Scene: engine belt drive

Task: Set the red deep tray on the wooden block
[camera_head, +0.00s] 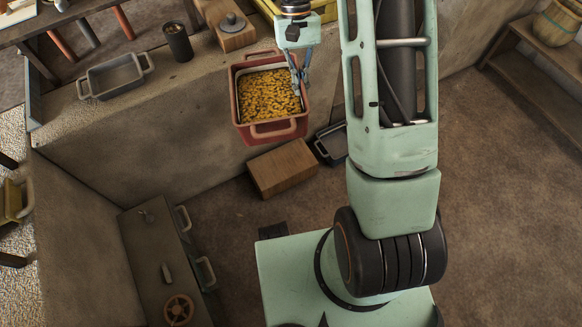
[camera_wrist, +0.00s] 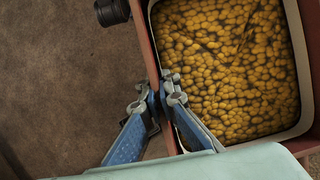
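The red deep tray (camera_head: 240,126) is full of small yellow-brown pieces and shows near the middle of the head view. In the wrist view its red wall (camera_wrist: 147,52) runs between my two fingers. My gripper (camera_head: 302,88) is shut on the tray's right-hand wall, and its fingertips (camera_wrist: 164,88) pinch that wall from both sides. The tray looks held in the air beside the counter, fairly level. The wooden block (camera_head: 283,169) lies on the floor just below the tray in the head view, with its top bare. The exact gap between them cannot be told.
A dark tray (camera_head: 331,146) lies right of the block. The stone counter (camera_head: 190,98) carries a grey tray (camera_head: 115,77), a black cup (camera_head: 178,42) and a wooden piece with a grey lid (camera_head: 232,28). A dark cabinet (camera_head: 150,245) stands lower left. Floor at right is clear.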

